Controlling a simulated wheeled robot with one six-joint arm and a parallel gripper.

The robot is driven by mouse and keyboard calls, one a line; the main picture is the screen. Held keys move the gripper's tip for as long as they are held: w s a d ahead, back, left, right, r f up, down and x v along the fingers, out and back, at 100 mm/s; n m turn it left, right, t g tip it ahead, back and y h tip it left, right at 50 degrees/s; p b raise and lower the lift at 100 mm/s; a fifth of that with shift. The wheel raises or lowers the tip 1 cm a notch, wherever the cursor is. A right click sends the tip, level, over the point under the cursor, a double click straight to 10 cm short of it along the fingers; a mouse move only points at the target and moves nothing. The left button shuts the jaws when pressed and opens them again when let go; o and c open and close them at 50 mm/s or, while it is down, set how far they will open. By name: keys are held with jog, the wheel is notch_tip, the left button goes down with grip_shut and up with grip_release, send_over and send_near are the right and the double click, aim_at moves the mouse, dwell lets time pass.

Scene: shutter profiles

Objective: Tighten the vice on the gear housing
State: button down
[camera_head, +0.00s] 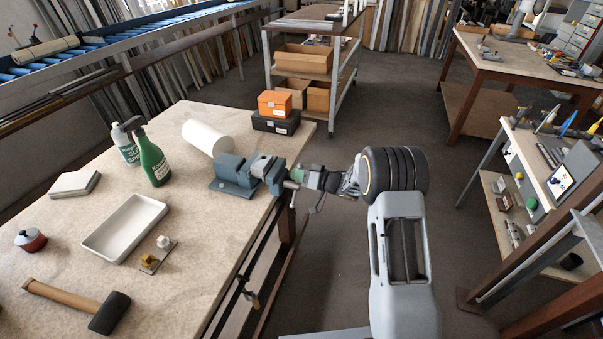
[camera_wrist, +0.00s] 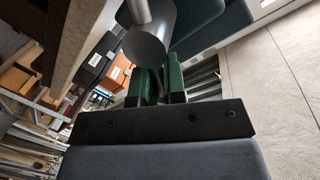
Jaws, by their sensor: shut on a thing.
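The blue-grey vice (camera_head: 236,174) is mounted at the right edge of the workbench. A grey block between its jaws may be the gear housing, but I cannot make it out clearly. My gripper (camera_head: 297,175) is at the vice's outer, right end, by the screw. In the wrist view, the round grey screw end (camera_wrist: 150,45) fills the upper middle, with the light vice handle (camera_wrist: 137,11) passing through it. The green fingers of my gripper (camera_wrist: 160,86) are shut on the handle's near end, just below the screw end. The vice jaws are not visible in the wrist view.
The workbench (camera_head: 190,270) holds a white tray (camera_head: 125,228), a hammer (camera_head: 85,304), a green bottle (camera_head: 151,160), a white roll (camera_head: 205,138), and orange (camera_head: 275,104) and black boxes (camera_head: 277,122). Another table (camera_head: 470,55) stands at the back right. Open floor lies right of the bench.

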jog(key=shift+r, duration=0.1)
jog(key=c, duration=1.2)
grip_release()
jog(key=b+v, duration=0.1)
jog(key=v, duration=1.2)
jog(key=shift+s+d+b, duration=0.2)
jog(key=shift+d+b, duration=0.1)
jog(key=shift+b, duration=0.05)
